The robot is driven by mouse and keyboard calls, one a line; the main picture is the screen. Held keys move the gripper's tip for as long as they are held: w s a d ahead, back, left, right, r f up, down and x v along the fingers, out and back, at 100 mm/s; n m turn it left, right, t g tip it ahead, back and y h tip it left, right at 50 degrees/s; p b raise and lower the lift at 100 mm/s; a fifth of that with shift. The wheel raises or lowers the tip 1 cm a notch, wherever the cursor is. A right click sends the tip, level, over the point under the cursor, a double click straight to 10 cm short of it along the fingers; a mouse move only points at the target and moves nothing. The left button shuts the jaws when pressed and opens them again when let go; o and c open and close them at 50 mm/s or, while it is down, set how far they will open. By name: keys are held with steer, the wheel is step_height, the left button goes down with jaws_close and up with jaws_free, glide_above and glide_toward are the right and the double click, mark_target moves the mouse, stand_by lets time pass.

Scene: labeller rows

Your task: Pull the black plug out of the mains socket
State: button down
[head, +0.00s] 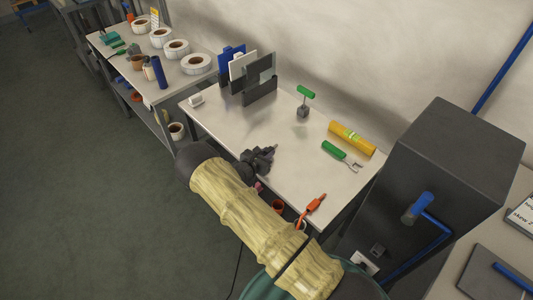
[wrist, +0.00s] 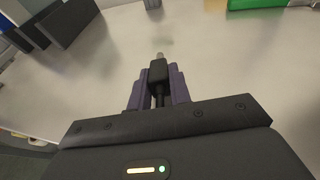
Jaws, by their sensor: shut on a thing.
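My gripper (head: 268,154) is over the pale worktable, near its front edge. In the wrist view its purple fingers (wrist: 158,88) are shut on a black plug (wrist: 157,72). A short metal tip points away from me, and a dark cord runs back between the fingers. The plug is clear of any socket and appears to be above the tabletop; its exact height is hard to tell. A white plate, seemingly the mains socket (head: 364,262), is low beside the dark cabinet, with a small dark block (head: 377,249) by it. My arm hides part of that area.
On the worktable (head: 222,127) are a green-handled tool (head: 305,98), a yellow roll (head: 352,138), a green-handled wrench (head: 341,155) and upright panels (head: 252,75). An orange tool (head: 312,207) is near the front edge. The tall dark cabinet (head: 455,160) stands right. The table's middle is clear.

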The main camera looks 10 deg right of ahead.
steer(key=c, duration=1.2)
jaws_free()
steer(key=b+v, duration=0.2)
steer(key=v, duration=1.5)
steer(key=shift+s+b, duration=0.2)
steer(key=shift+b, duration=0.15)
steer(key=shift+a, duration=0.1)
